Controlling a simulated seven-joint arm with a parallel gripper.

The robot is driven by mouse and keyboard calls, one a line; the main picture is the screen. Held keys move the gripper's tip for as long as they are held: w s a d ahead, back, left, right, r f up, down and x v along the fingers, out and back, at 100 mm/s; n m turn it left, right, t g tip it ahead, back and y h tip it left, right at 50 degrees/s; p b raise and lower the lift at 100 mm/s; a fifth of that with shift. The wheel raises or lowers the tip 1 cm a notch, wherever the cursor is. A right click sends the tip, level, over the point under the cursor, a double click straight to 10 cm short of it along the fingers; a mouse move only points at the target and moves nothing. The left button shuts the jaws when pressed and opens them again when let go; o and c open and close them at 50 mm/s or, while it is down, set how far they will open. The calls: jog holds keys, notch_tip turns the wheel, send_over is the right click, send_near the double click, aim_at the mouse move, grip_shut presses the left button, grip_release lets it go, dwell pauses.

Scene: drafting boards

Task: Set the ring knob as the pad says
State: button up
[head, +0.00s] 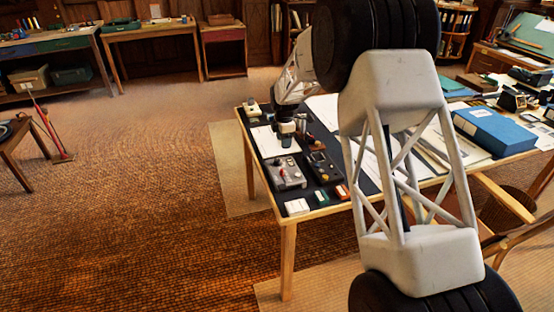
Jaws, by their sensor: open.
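My gripper (287,141) is small in the head view, pointing down over the white sheet (268,147) near the left end of the table. Its jaws are open, and nothing shows between them. A grey box (285,172) with small knobs on top lies on the dark mat, nearer the camera than the gripper. A dark box (323,168) with controls sits to its right. I cannot tell which control is the ring knob. A small white pad (297,206) lies at the table's near edge; any marks on it are too small to read.
Small items, including an orange-red one (342,192) and a green-and-white one (321,198), lie near the table's front edge. A blue box file (495,131) and papers cover the right side. My arm hides the table's middle. A wooden chair (505,197) stands at right.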

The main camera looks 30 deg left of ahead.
aim_at(277, 159)
jog(key=shift+a+f+n, duration=0.5)
jog(key=shift+a+f, duration=0.8)
jog(key=shift+a, duration=0.2)
jog(key=shift+f, duration=0.15)
jog(key=shift+f, duration=3.8)
jog(key=c, duration=0.9)
